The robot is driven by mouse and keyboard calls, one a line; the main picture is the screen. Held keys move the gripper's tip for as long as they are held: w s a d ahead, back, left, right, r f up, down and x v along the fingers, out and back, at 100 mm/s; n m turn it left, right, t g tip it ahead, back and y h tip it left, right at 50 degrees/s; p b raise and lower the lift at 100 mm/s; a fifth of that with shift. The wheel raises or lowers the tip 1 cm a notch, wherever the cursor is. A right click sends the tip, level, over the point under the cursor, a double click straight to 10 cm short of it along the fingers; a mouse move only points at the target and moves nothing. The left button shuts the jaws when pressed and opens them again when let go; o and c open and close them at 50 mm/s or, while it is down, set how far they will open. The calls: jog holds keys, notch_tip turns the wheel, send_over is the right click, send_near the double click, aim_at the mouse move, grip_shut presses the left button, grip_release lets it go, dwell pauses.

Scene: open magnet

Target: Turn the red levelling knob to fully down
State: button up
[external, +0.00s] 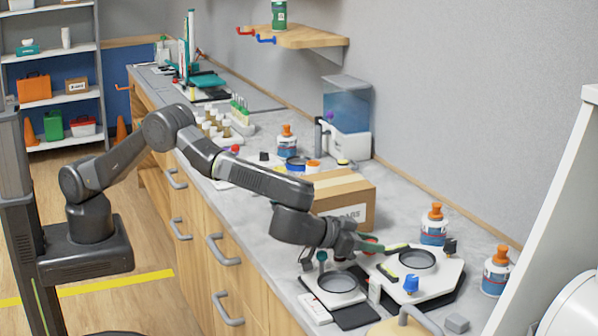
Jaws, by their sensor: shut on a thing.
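The red levelling knob (371,246) sits at the left back of a white levelling platform (437,288) on the bench, mostly hidden by my gripper. My gripper (365,243) reaches down from the left and is shut on the red knob. The knob's exact turn position cannot be made out. The platform also has a blue knob (411,284) at its front and a dark knob (450,246) at its right back. A dark round dish (417,260) sits in its middle.
A smaller white device (338,286) with a teal knob (321,256) stands close to the left. A cardboard box (342,195) is behind my wrist. Orange-capped bottles (434,226) stand at the back and right (495,270). A white sloping frame (545,220) bounds the right side.

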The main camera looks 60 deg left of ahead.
jog(key=shift+f+b, duration=0.15)
jog(key=shift+b, duration=0.55)
jog(key=shift+f+m+h+b, duration=0.1)
jog(key=shift+m+h+b, duration=0.3)
jog(key=shift+h+b, duration=0.1)
jog(key=shift+m+g+h+b, duration=0.4)
jog(key=shift+m+h+b, duration=0.15)
jog(key=shift+b, duration=0.55)
jog(key=shift+r+m+g+h+b, duration=0.25)
jog(key=shift+m+h+b, duration=0.2)
jog(key=shift+m+h, duration=0.5)
jog(key=shift+m+g+h+p, duration=0.35)
jog(key=shift+m+h+p, duration=0.1)
jog(key=shift+h, duration=0.15)
jog(key=m+g+h+p, duration=0.1)
jog(key=p, duration=0.2)
jog(key=shift+r+p, duration=0.1)
jog(key=shift+p, duration=0.25)
jog(key=p, duration=0.3)
jog(key=m+h+p, duration=0.1)
jog(key=p, duration=0.2)
jog(key=shift+r+g, duration=0.25)
jog(key=shift+g, duration=0.15)
jog(key=m+p, duration=0.1)
jog(key=p, duration=0.3)
jog(key=shift+f+h+p, duration=0.15)
jog(key=shift+h+p, duration=0.15)
jog(key=shift+h, duration=0.1)
